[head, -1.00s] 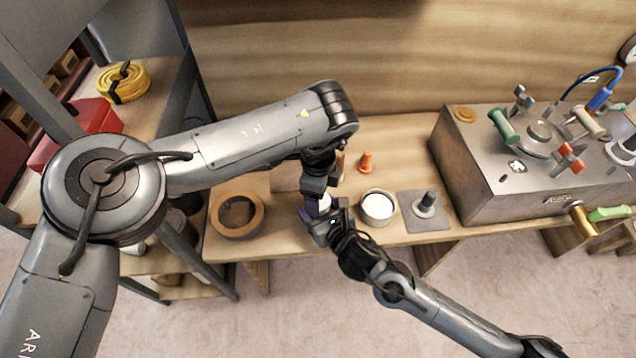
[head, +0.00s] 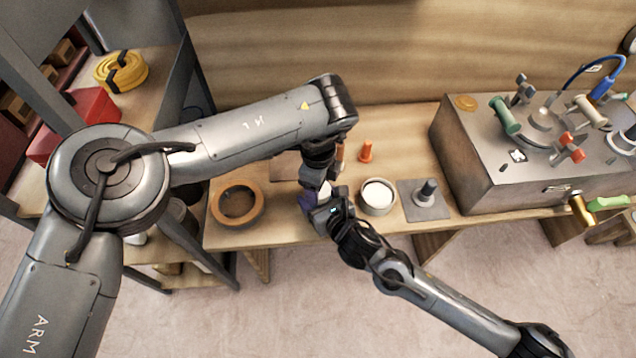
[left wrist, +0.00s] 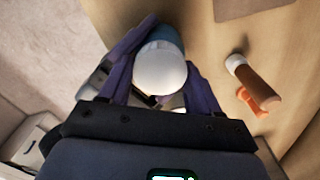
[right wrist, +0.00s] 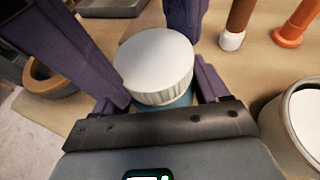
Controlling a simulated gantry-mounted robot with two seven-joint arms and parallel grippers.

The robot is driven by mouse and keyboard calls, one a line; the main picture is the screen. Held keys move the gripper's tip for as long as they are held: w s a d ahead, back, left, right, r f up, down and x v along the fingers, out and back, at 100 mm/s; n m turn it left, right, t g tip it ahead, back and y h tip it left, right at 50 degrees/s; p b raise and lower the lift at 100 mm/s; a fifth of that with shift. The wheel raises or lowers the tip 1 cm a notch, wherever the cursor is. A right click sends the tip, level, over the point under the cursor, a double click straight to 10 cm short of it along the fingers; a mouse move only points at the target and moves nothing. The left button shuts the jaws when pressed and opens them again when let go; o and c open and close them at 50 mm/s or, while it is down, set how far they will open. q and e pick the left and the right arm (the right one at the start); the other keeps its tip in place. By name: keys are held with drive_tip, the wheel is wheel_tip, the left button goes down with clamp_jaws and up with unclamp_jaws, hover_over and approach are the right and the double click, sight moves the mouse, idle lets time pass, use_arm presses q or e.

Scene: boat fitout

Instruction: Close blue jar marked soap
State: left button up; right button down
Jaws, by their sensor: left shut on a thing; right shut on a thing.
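The blue jar (left wrist: 168,36) stands on the bench with a white lid (left wrist: 158,68) on top. The right wrist view shows the lid (right wrist: 155,65) over a strip of blue jar body (right wrist: 178,101). No soap marking is readable. My left gripper (head: 318,186) comes from above and appears shut on the white lid. My right gripper (head: 318,208) comes from the front and appears shut on the jar body. The fingers of both crowd around the jar and hide much of it. I cannot tell whether the lid is fully seated.
An open pot with a white top surface (head: 377,193) stands just right of the jar. Beyond it are a grey plate with a peg (head: 426,192) and a metal box (head: 480,165). An orange plug (head: 366,152) stands behind.

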use_arm(q)
drive_tip(key=m, duration=0.3)
drive_tip(key=shift+w+m, duration=0.1)
drive_tip(key=shift+m, duration=0.3)
use_arm(e)
drive_tip(key=shift+a, duration=0.1)
use_arm(q)
drive_tip(key=m, duration=0.5)
drive_tip(key=shift+d, duration=0.1)
use_arm(e)
drive_tip(key=shift+s+a, duration=0.1)
drive_tip(key=shift+s, duration=0.05)
use_arm(q)
drive_tip(key=o, duration=1.2)
drive_tip(key=shift+r, duration=2.25)
drive_tip(key=shift+c, duration=0.6)
